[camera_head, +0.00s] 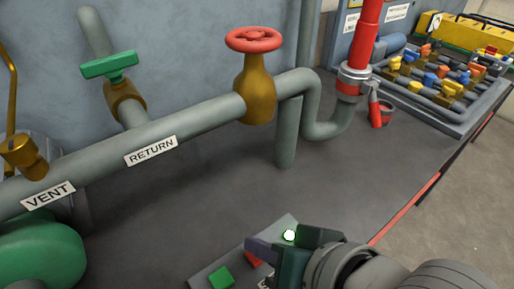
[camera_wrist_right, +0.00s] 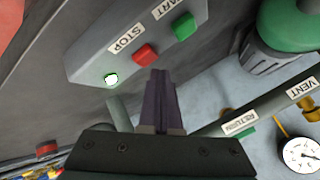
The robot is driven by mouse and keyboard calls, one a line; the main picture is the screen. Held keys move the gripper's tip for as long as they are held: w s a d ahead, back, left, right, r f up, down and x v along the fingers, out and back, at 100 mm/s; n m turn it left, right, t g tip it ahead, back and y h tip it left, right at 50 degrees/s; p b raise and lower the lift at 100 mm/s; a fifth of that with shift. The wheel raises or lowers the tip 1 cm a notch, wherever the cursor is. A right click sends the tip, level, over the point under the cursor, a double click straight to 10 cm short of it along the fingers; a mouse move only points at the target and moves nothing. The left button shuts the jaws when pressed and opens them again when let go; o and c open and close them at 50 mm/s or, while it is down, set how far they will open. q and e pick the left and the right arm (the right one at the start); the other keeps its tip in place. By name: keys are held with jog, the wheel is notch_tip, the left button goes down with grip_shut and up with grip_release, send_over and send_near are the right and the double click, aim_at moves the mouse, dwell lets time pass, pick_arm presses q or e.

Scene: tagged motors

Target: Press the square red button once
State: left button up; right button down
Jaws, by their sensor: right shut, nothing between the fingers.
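The square red button (camera_head: 253,259) sits on a grey control box (camera_head: 205,272) and is partly hidden by my right gripper in the head view. In the right wrist view the red button (camera_wrist_right: 145,54) shows whole, beside a STOP label (camera_wrist_right: 127,38). My right gripper (camera_head: 258,247) is shut and empty. In the right wrist view its dark fingertips (camera_wrist_right: 159,72) are just beside the red button's edge; I cannot tell whether they touch it. My left gripper is not in view.
A square green button (camera_wrist_right: 184,25) with a START label (camera_wrist_right: 172,7) is next to the red one. A lit lamp (camera_wrist_right: 111,79) is at the box's other end. Pipes with a red valve wheel (camera_head: 254,39) and a green handle (camera_head: 109,64) run behind. The grey bench between is clear.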

dwell(0.3)
jog(key=shift+f, duration=0.1)
jog(key=shift+f, duration=0.4)
jog(key=shift+f, duration=0.1)
dwell(0.3)
jog(key=shift+f+b, duration=0.35)
jog(key=shift+b, duration=0.05)
jog(key=shift+r, duration=0.1)
dwell(0.4)
jog(key=shift+r+p, duration=0.85)
jog(key=shift+p, duration=0.2)
